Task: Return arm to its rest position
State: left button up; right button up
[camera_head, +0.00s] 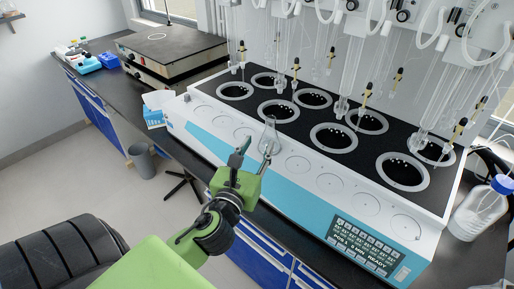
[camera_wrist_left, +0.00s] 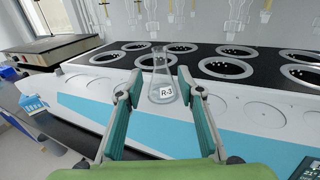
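My left gripper (camera_head: 255,153) reaches in from the lower left in the head view, in front of the multi distiller (camera_head: 215,150). Its two fingers are apart and it holds nothing. A clear glass flask (camera_head: 269,136) stands upright on the distiller's white front ledge, just past the fingertips. In the left wrist view the flask (camera_wrist_left: 162,82) shows a label reading R-3, and it appears between and beyond the open fingers. Whether a finger touches it I cannot tell. My right gripper is not in view.
Round heating wells (camera_head: 334,137) fill the distiller's black top, with glass tubes hanging above. A display panel (camera_head: 362,246) is at its front right. A bottle with a blue cap (camera_head: 478,212) stands at the right. A grey bin (camera_head: 142,160) is on the floor.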

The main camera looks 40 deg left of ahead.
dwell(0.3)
pick_arm(q)
jog(key=s+d+f+n+g+h, duration=0.1)
jog(key=s+f+n+g, duration=0.35)
jog(key=f+n, duration=0.4)
jog(key=s+d+f+n+g, duration=0.25)
jog(key=s+f+n, duration=0.35)
jog(key=n, duration=0.4)
jog(key=s+d+f+n+g+h, duration=0.5)
jog(key=s+d+f+n+g, duration=0.2)
jog(key=s+d+f+n, duration=0.35)
notch_tip(320, 180, down, 24)
jog(key=s+n+g, duration=0.1)
jog(key=s, duration=0.1)
jog(key=s+a+f, duration=0.1)
jog(key=s+f, duration=0.7)
jog(key=s, duration=0.1)
jog(key=s+a+f+g, duration=0.1)
jog(key=s+a+f, duration=0.1)
jog(key=s+f, duration=0.7)
jog(key=shift+a, duration=0.3)
